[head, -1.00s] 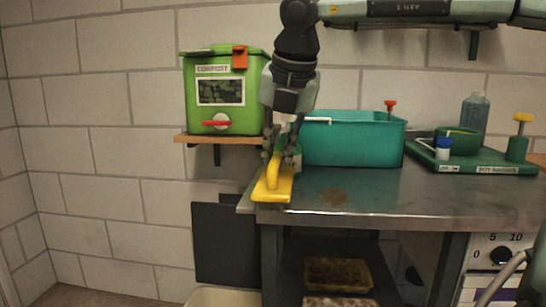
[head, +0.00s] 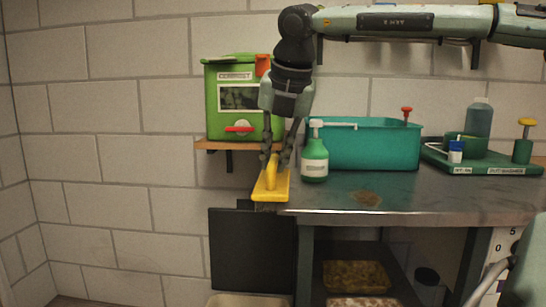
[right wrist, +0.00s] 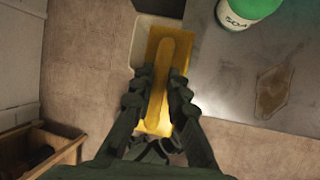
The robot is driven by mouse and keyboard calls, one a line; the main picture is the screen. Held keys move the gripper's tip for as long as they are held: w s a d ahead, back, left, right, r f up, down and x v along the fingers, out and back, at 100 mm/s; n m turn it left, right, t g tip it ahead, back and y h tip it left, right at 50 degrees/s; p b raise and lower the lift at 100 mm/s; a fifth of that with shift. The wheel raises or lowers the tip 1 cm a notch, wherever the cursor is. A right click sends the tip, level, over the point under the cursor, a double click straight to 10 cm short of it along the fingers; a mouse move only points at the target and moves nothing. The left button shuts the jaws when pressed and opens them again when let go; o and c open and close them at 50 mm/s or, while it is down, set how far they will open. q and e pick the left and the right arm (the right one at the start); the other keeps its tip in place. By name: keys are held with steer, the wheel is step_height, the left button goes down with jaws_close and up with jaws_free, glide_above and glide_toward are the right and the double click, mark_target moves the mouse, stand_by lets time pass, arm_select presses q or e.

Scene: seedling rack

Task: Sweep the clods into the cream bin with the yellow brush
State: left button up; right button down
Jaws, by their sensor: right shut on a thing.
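My right gripper (head: 277,158) is shut on the handle of the yellow brush (head: 270,188), fingers pointing down. The brush is at the left end of the metal bench (head: 450,203), mostly out past its edge. In the right wrist view the brush (right wrist: 158,75) lies between the fingers (right wrist: 156,88), partly over the cream bin (right wrist: 145,32). The bin's rim also shows low in the head view (head: 250,300), below the bench end; its inside is hidden. I see no distinct clods on the bench, only a flat brown patch (head: 366,198). My left gripper is not in view.
A green compost box (head: 226,105) sits on a wall shelf. A dark panel (head: 245,250) hangs below the bench end. A green tray (head: 490,166) is at right.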

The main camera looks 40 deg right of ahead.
step_height(320, 180, up, 7)
steer(key=s+d+p, duration=0.2)
steer(key=p, duration=0.1)
steer(key=shift+s+p, duration=0.2)
steer(key=shift+p, duration=0.2)
stand_by(1.2)
